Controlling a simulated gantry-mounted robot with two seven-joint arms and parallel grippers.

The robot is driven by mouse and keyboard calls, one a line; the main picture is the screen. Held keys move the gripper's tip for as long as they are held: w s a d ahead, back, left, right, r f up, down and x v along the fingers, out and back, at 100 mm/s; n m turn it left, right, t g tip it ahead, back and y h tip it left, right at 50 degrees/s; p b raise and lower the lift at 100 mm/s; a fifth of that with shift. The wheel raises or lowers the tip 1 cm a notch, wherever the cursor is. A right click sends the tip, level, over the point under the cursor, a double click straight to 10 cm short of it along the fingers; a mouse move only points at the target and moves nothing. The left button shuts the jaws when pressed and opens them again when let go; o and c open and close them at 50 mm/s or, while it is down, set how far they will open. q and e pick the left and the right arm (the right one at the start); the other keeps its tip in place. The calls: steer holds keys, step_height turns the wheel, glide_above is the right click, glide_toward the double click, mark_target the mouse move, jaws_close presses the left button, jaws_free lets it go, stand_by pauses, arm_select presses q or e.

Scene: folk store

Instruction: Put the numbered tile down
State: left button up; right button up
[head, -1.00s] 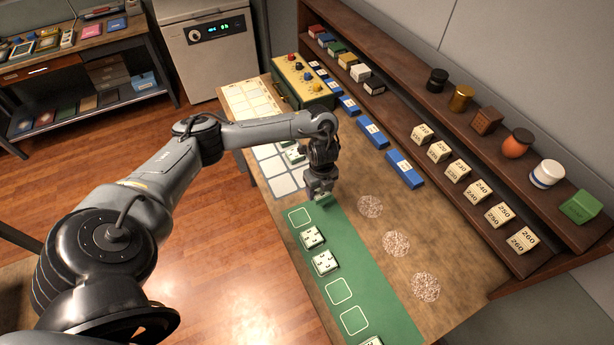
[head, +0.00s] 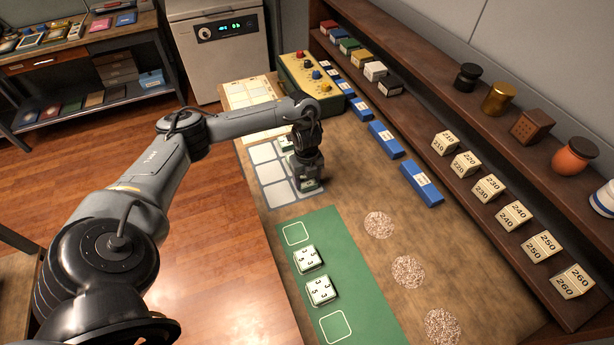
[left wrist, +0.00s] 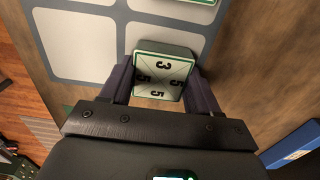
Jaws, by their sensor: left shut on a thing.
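My left gripper (head: 308,182) is shut on a numbered tile, at the right edge of the blue-lined white grid (head: 272,173) in the head view. In the left wrist view the tile (left wrist: 160,75) is white with a green rim and shows the digits 3, 5, 5 and 5. The fingers (left wrist: 160,82) hold its two sides. Whether the tile touches the surface below, I cannot tell. Another tile (head: 287,142) lies on the grid behind my wrist, and its edge shows at the top of the left wrist view. My right gripper is not in view.
The green mat (head: 345,262) carries two numbered tiles (head: 308,257) (head: 321,290) and empty outlined squares. Blue blocks (head: 385,140) stand in a row to the right, before the shelf of numbered blocks (head: 463,164). Three speckled round patches (head: 379,224) lie right of the mat.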

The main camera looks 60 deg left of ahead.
arm_select(q)
steer(key=shift+f, duration=0.15)
steer(key=o, duration=1.3)
steer(key=shift+c, duration=0.2)
steer(key=shift+r+p, duration=1.25)
steer(key=shift+r, duration=0.95)
